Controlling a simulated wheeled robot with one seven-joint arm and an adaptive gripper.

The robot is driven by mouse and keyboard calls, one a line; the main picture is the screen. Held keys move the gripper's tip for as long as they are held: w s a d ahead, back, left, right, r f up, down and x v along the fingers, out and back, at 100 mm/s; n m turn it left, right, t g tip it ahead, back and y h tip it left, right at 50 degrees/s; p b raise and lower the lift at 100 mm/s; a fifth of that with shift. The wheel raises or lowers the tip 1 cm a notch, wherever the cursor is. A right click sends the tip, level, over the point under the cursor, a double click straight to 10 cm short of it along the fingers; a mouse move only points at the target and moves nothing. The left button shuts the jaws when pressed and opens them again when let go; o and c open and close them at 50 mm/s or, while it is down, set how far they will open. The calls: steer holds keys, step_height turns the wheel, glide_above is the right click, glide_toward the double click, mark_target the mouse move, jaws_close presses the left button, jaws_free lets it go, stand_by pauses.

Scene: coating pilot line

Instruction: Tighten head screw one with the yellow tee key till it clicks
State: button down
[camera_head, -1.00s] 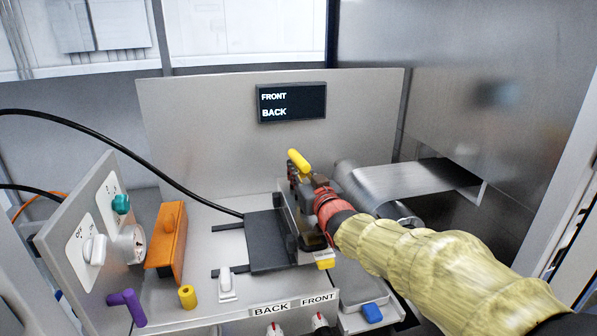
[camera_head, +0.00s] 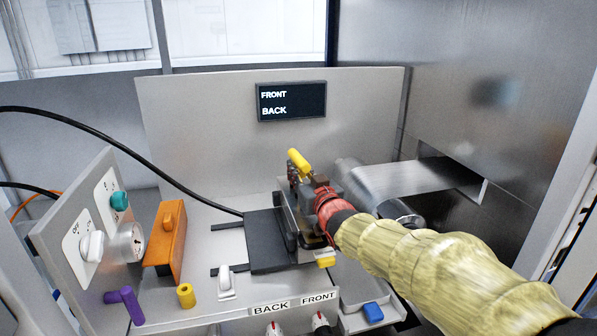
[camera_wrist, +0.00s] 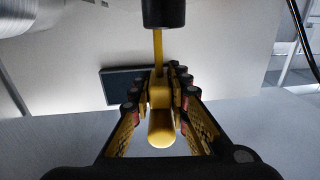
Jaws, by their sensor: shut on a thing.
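The yellow tee key (camera_head: 299,162) shows its handle above my gripper (camera_head: 301,176) in the head view. In the wrist view my gripper (camera_wrist: 161,105) is shut on the tee key (camera_wrist: 160,128), with fingers on both sides of it. The key's thin shaft runs up to a dark round part (camera_wrist: 163,12) at the top edge. I cannot tell how the key's tip sits in it. Head screw one is not distinguishable; my gripper and arm hide much of the coating head behind the black block (camera_head: 272,240).
An orange block (camera_head: 165,240), a purple key (camera_head: 125,305) and a yellow cylinder (camera_head: 186,296) stand at left, near the knob panel (camera_head: 90,240). A display (camera_head: 291,102) reads FRONT and BACK. A metal web (camera_head: 405,178) lies right of my gripper. A black cable arcs at left.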

steer(key=shift+f, duration=0.25)
steer(key=c, duration=1.6)
jaws_free()
steer(key=shift+f, duration=0.15)
steer(key=shift+s+d+f, duration=0.1)
steer(key=shift+s+f, duration=0.1)
steer(key=v, duration=0.7)
steer(key=r+v, duration=0.1)
steer(key=v, duration=0.3)
steer(key=shift+s+d, duration=0.15)
steer(key=shift+s, duration=0.2)
